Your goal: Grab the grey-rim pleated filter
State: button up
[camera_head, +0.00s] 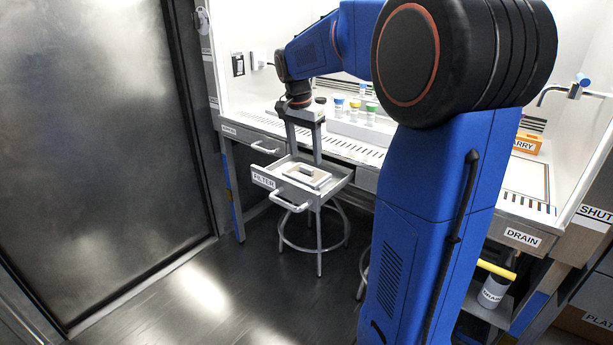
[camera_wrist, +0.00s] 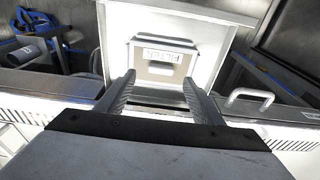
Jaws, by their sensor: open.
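A drawer labelled FILTER (camera_head: 264,181) stands open below the bench front. A flat, pale rectangular filter with a grey rim (camera_head: 322,181) lies inside it, with a raised part on top. In the wrist view, the filter (camera_wrist: 161,76) shows a grey frame, a beige middle and a label strip; I cannot make out pleats. My gripper (camera_head: 305,160) points down above the drawer, its two fingers apart and empty. In the wrist view, the fingertips (camera_wrist: 158,77) appear on either side of the filter, apart from it. Its height above the filter is hard to judge.
Several small jars with coloured lids (camera_head: 355,104) stand on the bench behind my arm. A stool (camera_head: 319,250) is under the open drawer. A closed drawer handle (camera_head: 265,148) is left of it. An orange box (camera_head: 527,143) is at right. The floor at left is clear.

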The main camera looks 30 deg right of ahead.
aim_at(307, 168)
jog(key=f, duration=0.4)
jog(key=shift+w+d+f, duration=0.2)
jog(key=shift+d+f, duration=0.1)
jog(key=shift+f, duration=0.1)
jog(key=c, duration=1.2)
jog(key=shift+r, duration=0.15)
